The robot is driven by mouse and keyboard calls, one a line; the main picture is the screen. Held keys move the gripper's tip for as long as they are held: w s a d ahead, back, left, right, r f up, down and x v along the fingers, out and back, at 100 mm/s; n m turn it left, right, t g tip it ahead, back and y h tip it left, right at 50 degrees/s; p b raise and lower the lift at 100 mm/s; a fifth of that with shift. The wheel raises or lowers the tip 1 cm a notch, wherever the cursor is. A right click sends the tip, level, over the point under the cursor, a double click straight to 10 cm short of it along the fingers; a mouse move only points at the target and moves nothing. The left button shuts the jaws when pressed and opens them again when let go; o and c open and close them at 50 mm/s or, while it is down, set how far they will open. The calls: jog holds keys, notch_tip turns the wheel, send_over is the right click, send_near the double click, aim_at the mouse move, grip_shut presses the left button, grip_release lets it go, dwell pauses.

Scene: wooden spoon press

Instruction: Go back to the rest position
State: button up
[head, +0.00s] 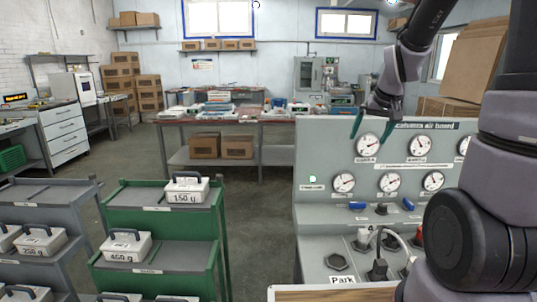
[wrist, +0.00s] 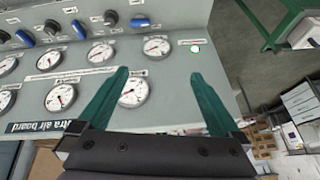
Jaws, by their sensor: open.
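My gripper (head: 371,122) is raised in front of the grey gauge panel (head: 312,141), near its upper left gauge. Its two green fingers are spread apart with nothing between them. In the wrist view the open fingers of my gripper (wrist: 160,98) point at the panel, with a gauge (wrist: 135,92) seen between them. Whether the fingertips touch the panel is hard to tell, but they look apart from it.
A green shelf cart (head: 160,218) with a 150 g weight (head: 187,187) on top stands left of the panel. A grey cart (head: 45,192) with weights is further left. Blue handles and plugs sit on the panel's lower part. Floor (head: 258,215) is open between cart and panel.

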jog(key=s+a+r+m, duration=0.1)
jog(key=s+a+r, duration=0.1)
jog(key=s+r, duration=0.4)
jog(key=s+a+r+m+t+y, duration=0.1)
jog(key=s+a+r, duration=0.2)
jog(key=s+r, duration=0.4)
jog(key=s, duration=0.7)
jog(key=shift+s+a+t+y, duration=0.2)
jog(key=shift+s+t+y, duration=0.1)
jog(key=shift+s, duration=0.05)
